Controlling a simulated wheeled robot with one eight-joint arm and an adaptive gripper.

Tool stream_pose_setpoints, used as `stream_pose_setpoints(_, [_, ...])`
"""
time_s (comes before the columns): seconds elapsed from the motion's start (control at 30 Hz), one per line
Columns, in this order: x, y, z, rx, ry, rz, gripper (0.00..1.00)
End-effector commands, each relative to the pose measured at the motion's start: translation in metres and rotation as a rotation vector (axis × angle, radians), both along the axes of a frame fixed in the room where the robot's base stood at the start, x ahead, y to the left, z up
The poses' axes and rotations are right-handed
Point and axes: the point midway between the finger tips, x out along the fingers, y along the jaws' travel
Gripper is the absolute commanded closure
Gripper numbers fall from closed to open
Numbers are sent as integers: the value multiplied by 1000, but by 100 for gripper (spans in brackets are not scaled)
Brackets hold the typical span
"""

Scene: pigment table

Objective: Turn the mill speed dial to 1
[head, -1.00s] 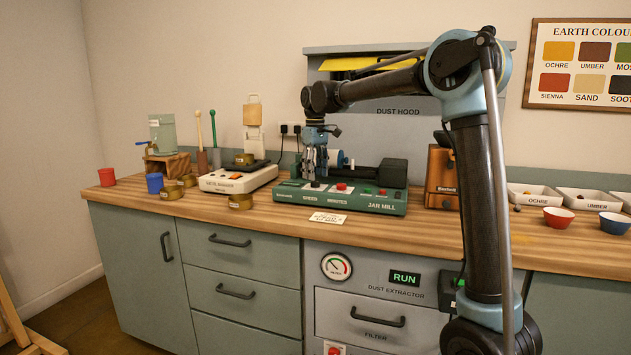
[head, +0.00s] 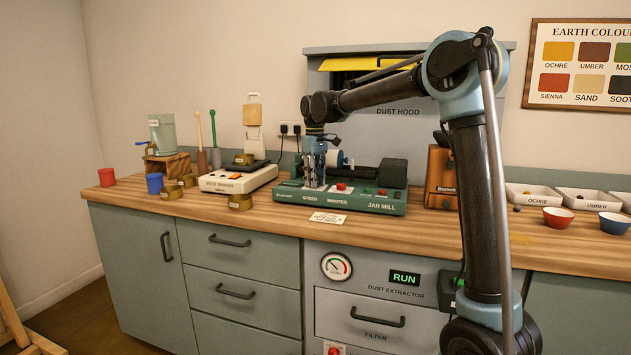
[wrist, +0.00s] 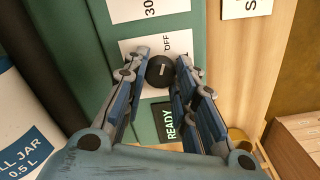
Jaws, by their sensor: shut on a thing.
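The green jar mill (head: 388,208) stands on the bench, with the word SPEED on its front below my gripper (head: 314,184). In the wrist view the speed dial (wrist: 158,76) is a small round black knob with a short white mark, set on a white label plate (wrist: 130,47) where OFF can be read. My gripper (wrist: 161,68) has its two fingertips shut on the knob, one on each side. In the head view the fingers hide the dial.
A red button (head: 341,186) sits on the mill right of my gripper. A lit READY display (wrist: 169,123) is close to the dial. A white jar (wrist: 22,125) lies beside the fingers. The scale (head: 236,180) stands left of the mill, and a card (head: 328,218) lies in front.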

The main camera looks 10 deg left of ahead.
Motion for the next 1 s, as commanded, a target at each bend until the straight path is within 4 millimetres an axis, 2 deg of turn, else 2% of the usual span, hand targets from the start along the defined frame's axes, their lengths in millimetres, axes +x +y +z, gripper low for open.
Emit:
stream_pose_setpoints(0.37, [1, 0, 0, -2, -3, -118, 98])
stream_pose_setpoints(1.0, [2, 0, 0, -1, -4, -622, 98])
